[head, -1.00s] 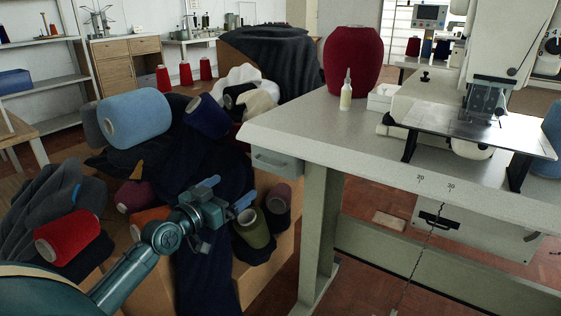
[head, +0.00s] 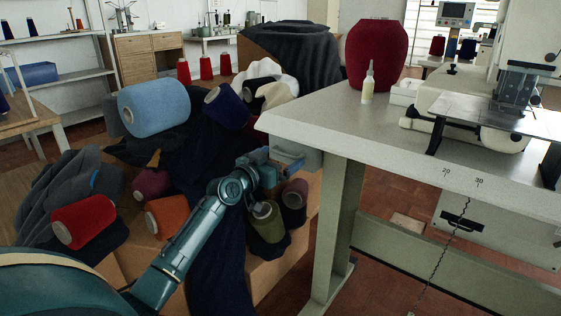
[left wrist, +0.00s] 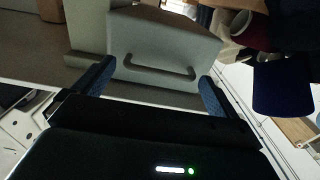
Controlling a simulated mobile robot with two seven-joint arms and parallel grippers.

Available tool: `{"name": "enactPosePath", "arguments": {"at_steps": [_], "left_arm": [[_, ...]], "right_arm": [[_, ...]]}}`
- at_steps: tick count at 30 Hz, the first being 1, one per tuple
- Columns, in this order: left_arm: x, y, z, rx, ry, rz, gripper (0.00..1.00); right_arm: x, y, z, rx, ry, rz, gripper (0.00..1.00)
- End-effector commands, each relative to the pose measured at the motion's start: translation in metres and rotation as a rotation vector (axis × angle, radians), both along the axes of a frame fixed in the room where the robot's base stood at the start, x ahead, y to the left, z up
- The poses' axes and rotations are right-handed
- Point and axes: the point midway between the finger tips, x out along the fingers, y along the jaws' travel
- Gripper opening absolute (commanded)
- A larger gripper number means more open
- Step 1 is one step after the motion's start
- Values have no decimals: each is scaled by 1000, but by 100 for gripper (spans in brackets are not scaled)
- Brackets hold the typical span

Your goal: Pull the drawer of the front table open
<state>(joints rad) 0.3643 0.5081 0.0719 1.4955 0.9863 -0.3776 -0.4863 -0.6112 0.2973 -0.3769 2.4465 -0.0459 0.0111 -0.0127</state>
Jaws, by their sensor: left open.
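The front table (head: 345,125) has a pale grey top, and its small grey drawer (head: 302,155) hangs under the left end. The handle does not appear gripped. Whether the fingers touch the drawer front cannot be told. My right gripper is not in view.
Several yarn cones and dark cloth lie on a wooden surface beside and below my left arm, including an olive cone (head: 267,222) just under the gripper. A red cone (head: 376,55), a small bottle (head: 368,84) and a sewing machine (head: 480,95) stand on the table.

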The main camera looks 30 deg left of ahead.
Motion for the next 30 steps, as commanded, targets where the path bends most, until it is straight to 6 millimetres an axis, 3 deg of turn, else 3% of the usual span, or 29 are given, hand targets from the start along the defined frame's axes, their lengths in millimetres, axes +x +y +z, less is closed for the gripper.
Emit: {"name": "enactPosePath", "arguments": {"at_steps": [13, 30], "left_arm": [[10, -1, 0, 0, 0, 0, 98], [10, -2, 0, -1, 0, -3, 51]], "right_arm": [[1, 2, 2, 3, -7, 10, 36], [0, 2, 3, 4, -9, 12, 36]]}}
